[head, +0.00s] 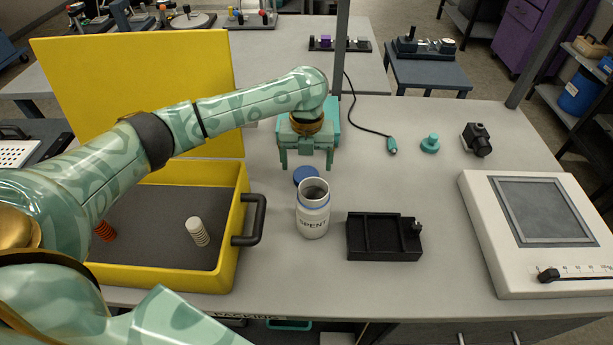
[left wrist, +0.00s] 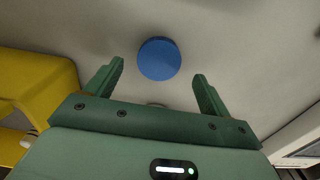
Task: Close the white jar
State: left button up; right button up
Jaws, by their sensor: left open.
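The white jar (head: 313,215), labelled SPENT, stands upright and open on the grey table, with a blue band near its top. Its blue lid (head: 305,175) lies on the table just behind the jar. The lid also shows in the left wrist view (left wrist: 159,59), beyond and between my fingertips. My left gripper (head: 307,165) is open and empty, pointing down above and slightly behind the lid, apart from it. The left wrist view shows the same open fingers (left wrist: 158,72). My right gripper is not in view.
A yellow case (head: 240,215) with a raised lid holds a white coil and an orange coil on the left. A black tray (head: 384,255) sits right of the jar. A white panel device (head: 480,240) is at the far right. A cable and a teal knob (head: 430,144) lie behind.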

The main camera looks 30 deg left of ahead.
aim_at(306, 174)
pick_arm(q)
notch_tip(306, 174, down, 4)
jog(key=shift+f+b, duration=0.1)
jog(key=shift+b, duration=0.65)
jog(key=shift+r, duration=0.2)
jog(key=shift+c, duration=0.3)
jog(key=c, duration=1)
notch_tip(306, 174, up, 10)
jog(key=p, duration=0.4)
jog(key=shift+p, duration=0.3)
